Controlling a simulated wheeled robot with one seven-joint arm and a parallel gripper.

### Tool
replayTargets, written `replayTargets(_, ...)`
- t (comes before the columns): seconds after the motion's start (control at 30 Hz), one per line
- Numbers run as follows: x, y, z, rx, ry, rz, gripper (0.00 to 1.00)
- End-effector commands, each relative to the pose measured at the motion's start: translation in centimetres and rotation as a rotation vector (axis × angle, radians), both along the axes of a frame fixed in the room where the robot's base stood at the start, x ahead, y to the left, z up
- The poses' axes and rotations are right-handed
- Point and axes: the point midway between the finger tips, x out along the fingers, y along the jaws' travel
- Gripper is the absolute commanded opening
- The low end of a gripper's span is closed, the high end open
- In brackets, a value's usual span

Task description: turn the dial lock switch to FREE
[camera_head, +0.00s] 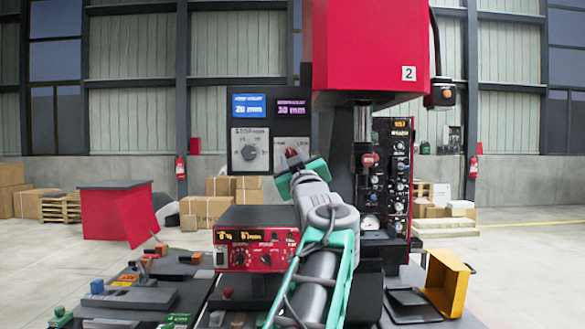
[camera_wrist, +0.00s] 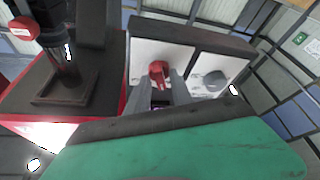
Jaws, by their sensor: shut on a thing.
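The dial lock switch is a red knob (camera_head: 291,153) on a white plate (camera_head: 306,143) at the right of the dark control panel. The word LOCK shows at the plate's upper right; the upper left label is too small to read surely. The red knob also shows in the wrist view (camera_wrist: 158,70). My gripper (camera_wrist: 161,84) has its two grey fingers on either side of the knob's lower part, shut on it. In the head view my gripper (camera_head: 295,162) covers the lower plate. I cannot tell exactly which way the knob points.
Left of the switch is a plate with a grey rotary knob (camera_head: 249,152), below a blue display (camera_head: 249,106) reading 20 mm. A red machine head (camera_head: 365,45) hangs above right. A red control box (camera_head: 255,250) and a yellow bin (camera_head: 447,283) stand below.

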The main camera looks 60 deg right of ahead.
Motion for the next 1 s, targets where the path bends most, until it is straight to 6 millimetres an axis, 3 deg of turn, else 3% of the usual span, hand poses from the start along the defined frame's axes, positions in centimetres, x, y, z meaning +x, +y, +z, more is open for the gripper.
replayTargets(0.4, -0.26, 0.02, 0.67, -0.141, 0.257, -0.003, 0.0)
replayTargets(1.0, -0.3, 0.07, 0.85, -0.184, 0.334, -0.005, 0.0)
